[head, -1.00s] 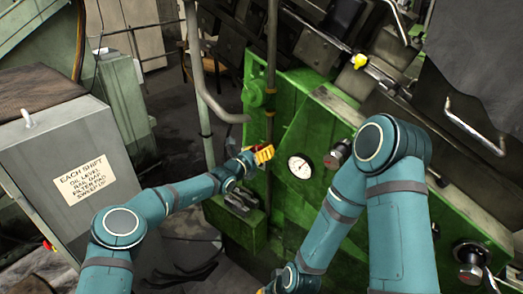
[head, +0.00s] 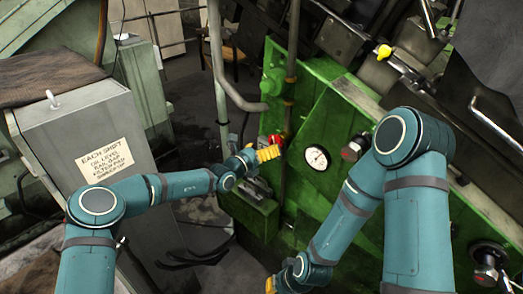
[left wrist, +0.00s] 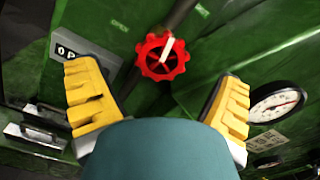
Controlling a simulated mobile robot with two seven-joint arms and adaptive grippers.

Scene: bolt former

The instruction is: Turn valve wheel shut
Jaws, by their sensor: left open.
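The red valve wheel (left wrist: 161,57) has a pale spoke or mark and faces me in the left wrist view, on the green machine face. In the head view part of it (head: 276,139) shows just above my left gripper's yellow fingers. My left gripper (left wrist: 160,82) is open and empty, its fingers spread to either side below the wheel and apart from it. In the head view my left gripper (head: 266,154) is close to the wheel. My right gripper (head: 270,285) is low at the bottom edge, mostly hidden; its jaw state is unclear.
A round gauge (head: 317,158) is right of the wheel. A vertical pipe (head: 290,70) runs above the wheel. A grey cabinet (head: 75,125) stands at left.

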